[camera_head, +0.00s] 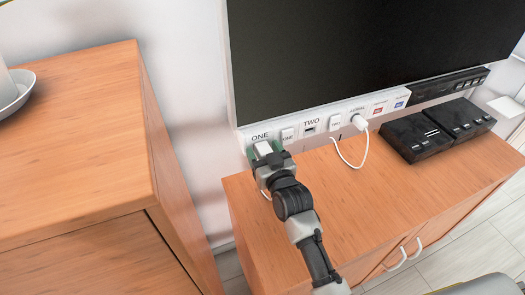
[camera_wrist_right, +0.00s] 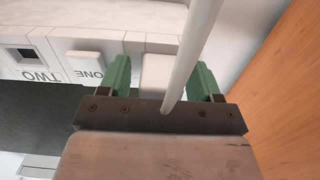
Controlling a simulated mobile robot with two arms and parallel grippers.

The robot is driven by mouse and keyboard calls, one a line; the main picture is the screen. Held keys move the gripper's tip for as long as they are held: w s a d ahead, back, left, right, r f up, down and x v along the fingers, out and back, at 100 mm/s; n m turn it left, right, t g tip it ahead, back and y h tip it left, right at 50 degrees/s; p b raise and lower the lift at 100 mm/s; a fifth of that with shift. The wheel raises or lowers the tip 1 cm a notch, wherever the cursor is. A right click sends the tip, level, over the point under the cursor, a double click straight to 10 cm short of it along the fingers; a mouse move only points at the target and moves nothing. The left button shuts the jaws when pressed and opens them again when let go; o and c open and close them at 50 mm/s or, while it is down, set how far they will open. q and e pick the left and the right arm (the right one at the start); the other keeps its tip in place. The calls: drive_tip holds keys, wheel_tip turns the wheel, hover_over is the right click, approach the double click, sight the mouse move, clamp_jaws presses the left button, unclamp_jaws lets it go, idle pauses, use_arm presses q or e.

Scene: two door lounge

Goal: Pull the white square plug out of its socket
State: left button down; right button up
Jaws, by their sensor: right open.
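The white square plug (camera_head: 264,147) sits at the socket marked ONE, on the left end of the white strip (camera_head: 322,124) under the screen. In the right wrist view the plug (camera_wrist_right: 156,72) lies between the two green fingers of my right gripper (camera_wrist_right: 158,78). The fingers are apart, one on each side of it, with a visible gap on the left; contact on the right cannot be told. A white cable (camera_wrist_right: 196,45) crosses in front and hides part of the plug's right side. In the head view my right gripper (camera_head: 264,153) covers most of the socket. My left gripper is out of view.
A round white plug (camera_head: 359,123) with a cable is farther right. Black boxes (camera_head: 418,137) stand on the wooden cabinet (camera_head: 345,205). A taller cabinet (camera_head: 75,130) stands left.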

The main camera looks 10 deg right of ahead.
idle(0.3)
clamp_jaws()
drive_tip(key=shift+p, duration=0.3)
drive_tip(key=shift+s, duration=0.1)
drive_tip(key=shift+s, duration=0.15)
drive_tip(key=shift+s+d+r+p, duration=0.1)
drive_tip(key=shift+s+d+p, duration=0.1)
drive_tip(key=shift+s+p, duration=0.45)
drive_tip(key=shift+s+d+p, duration=0.2)
drive_tip(key=shift+s+p, duration=0.4)
drive_tip(key=shift+s, duration=0.45)
drive_tip(key=shift+s+d+p, duration=0.2)
drive_tip(key=shift+s+p, duration=0.35)
drive_tip(key=shift+s, duration=0.45)
